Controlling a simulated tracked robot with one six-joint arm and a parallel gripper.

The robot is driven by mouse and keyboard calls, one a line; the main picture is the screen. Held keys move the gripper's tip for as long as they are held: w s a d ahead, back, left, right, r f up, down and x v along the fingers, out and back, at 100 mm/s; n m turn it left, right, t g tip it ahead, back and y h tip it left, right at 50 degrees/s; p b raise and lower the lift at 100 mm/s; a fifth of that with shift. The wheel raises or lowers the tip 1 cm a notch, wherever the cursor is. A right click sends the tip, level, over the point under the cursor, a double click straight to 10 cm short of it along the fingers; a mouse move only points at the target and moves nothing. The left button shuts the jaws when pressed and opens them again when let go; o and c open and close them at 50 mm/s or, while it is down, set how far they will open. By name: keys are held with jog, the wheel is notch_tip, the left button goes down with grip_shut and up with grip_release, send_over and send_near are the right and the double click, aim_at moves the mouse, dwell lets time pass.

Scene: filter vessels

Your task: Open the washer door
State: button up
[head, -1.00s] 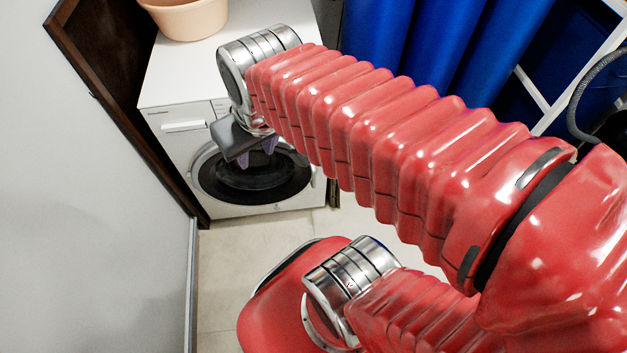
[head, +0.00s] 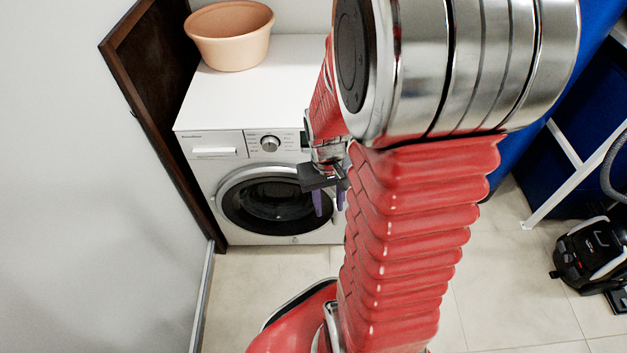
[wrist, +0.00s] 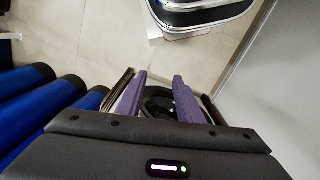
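The white washer (head: 205,178) stands against the back wall in the head view. Its round door (head: 228,183), with a silver ring and dark glass, looks closed against the front. My gripper (head: 329,207) is in front of the door's right side, its two purple fingers pointing down and apart with nothing between them. It hides part of the ring's right edge; I cannot tell if it touches it. In the wrist view the fingers of my gripper (wrist: 160,76) also stand apart. A dark round shape lies beyond them, too unclear to name.
A peach tub (head: 230,42) sits on the washer. A dark brown door frame (head: 160,130) and a pale wall are close on the left. Blue rolls (wrist: 45,105) show in the wrist view. A black vacuum cleaner (head: 590,250) is on the right.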

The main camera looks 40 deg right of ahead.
jog(key=s+d+f, duration=0.1)
jog(key=d+f, duration=0.2)
jog(key=f, duration=0.5)
jog(key=s+d+f, duration=0.2)
jog(key=d+f, duration=0.1)
jog(key=f, duration=0.6)
jog(key=s+d+f, duration=0.1)
jog(key=d+f, duration=0.2)
jog(key=f, duration=0.5)
notch_tip(320, 180, down, 19)
jog(key=s+a+t, duration=0.2)
jog(key=a+t, duration=0.1)
jog(key=t, duration=0.3)
jog(key=w+d+r+t+h, duration=0.5)
jog(key=w+r+t, duration=0.2)
jog(key=w+r, duration=0.1)
jog(key=shift+w, duration=0.3)
jog(key=shift+d, duration=0.1)
